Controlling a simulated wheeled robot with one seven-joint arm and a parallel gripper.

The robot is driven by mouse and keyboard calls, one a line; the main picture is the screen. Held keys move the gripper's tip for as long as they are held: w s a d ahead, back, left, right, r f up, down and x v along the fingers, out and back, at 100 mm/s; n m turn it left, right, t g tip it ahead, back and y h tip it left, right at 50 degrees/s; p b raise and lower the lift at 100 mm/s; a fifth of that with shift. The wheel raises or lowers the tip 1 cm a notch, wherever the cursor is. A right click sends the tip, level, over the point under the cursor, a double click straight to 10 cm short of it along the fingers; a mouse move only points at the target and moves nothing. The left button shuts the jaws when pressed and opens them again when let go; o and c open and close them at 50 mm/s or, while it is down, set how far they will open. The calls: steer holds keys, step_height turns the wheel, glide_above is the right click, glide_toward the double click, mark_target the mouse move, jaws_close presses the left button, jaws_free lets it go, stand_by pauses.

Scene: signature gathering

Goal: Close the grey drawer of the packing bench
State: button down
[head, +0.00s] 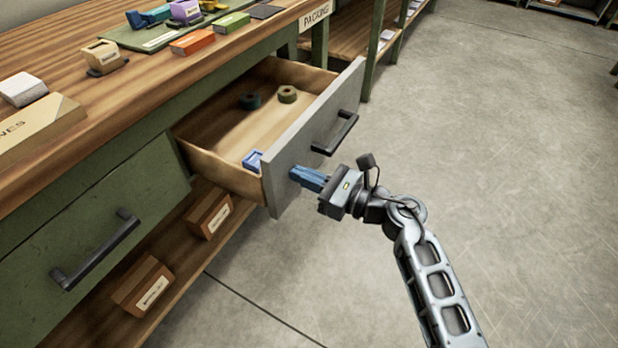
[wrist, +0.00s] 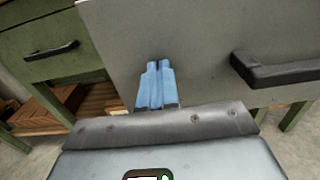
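The grey drawer (head: 285,160) of the packing bench (head: 155,130) is pulled well out, its wooden inside showing. Two rolls of tape and a small blue item lie in it. A black handle (head: 337,134) is on its grey front, which also fills much of the wrist view (wrist: 200,40). My gripper (head: 296,174) is at the near lower part of the front, left of the handle. Its blue fingers are together and empty, tips at or very near the grey face. I cannot tell whether they touch. The fingers also show in the wrist view (wrist: 156,66).
A closed green drawer (head: 95,235) with a black handle is at the left. Cardboard boxes (head: 143,286) sit on the shelf below. Boxes and several small items cover the bench top. The concrete floor (head: 520,150) at the right is clear.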

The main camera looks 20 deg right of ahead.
steer(key=b+x, duration=0.2)
steer(key=x, duration=0.5)
steer(key=b+x, duration=0.3)
steer(key=x, duration=0.5)
steer(key=b+x, duration=0.3)
steer(key=x, duration=0.4)
steer(key=shift+w+a+f, duration=0.15)
steer(key=shift+a+f, duration=0.05)
steer(key=shift+f, duration=0.05)
steer(key=shift+w+a+r+b, duration=0.25)
steer(key=shift+r+b, duration=0.1)
